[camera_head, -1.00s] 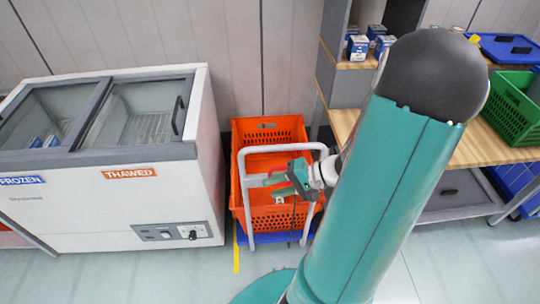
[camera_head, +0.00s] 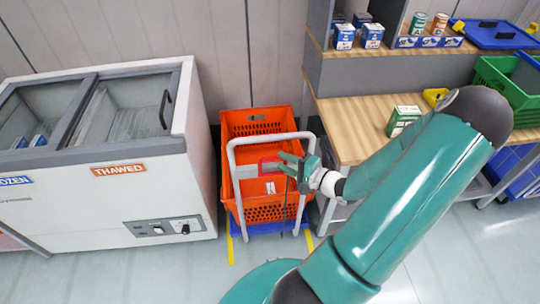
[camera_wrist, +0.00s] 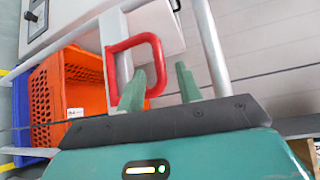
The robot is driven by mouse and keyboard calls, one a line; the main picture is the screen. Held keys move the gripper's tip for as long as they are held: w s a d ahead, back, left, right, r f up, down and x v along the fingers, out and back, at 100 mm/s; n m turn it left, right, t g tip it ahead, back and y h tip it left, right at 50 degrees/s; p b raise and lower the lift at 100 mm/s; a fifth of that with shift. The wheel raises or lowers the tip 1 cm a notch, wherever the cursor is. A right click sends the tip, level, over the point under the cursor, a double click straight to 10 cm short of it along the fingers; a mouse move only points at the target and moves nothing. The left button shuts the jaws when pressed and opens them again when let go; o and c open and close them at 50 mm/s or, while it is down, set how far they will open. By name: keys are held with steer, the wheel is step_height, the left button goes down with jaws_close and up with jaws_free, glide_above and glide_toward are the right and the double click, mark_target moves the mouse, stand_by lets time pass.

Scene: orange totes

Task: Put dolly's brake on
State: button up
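The dolly has a blue base (camera_head: 268,228) and a pale grey tube handle (camera_head: 233,182). It carries an orange tote (camera_head: 262,121). The red brake loop (camera_wrist: 155,52) shows in the wrist view, attached at the grey tube, and as a small red piece in the head view (camera_head: 262,164). My gripper (camera_wrist: 160,88) is open, with its two green fingers apart. The left fingertip overlaps the lower part of the red loop; whether they touch is unclear. In the head view my gripper (camera_head: 283,162) is at the dolly's handle, in front of the tote.
A white chest freezer (camera_head: 95,205) stands close on the left. A wooden shelf unit (camera_head: 350,120) with boxes and a green crate (camera_head: 505,88) stands on the right. Yellow floor lines (camera_head: 230,245) flank the dolly. The floor in front is open.

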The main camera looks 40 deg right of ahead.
steer(key=x, duration=0.6)
steer(key=shift+w, duration=0.15)
jaws_close()
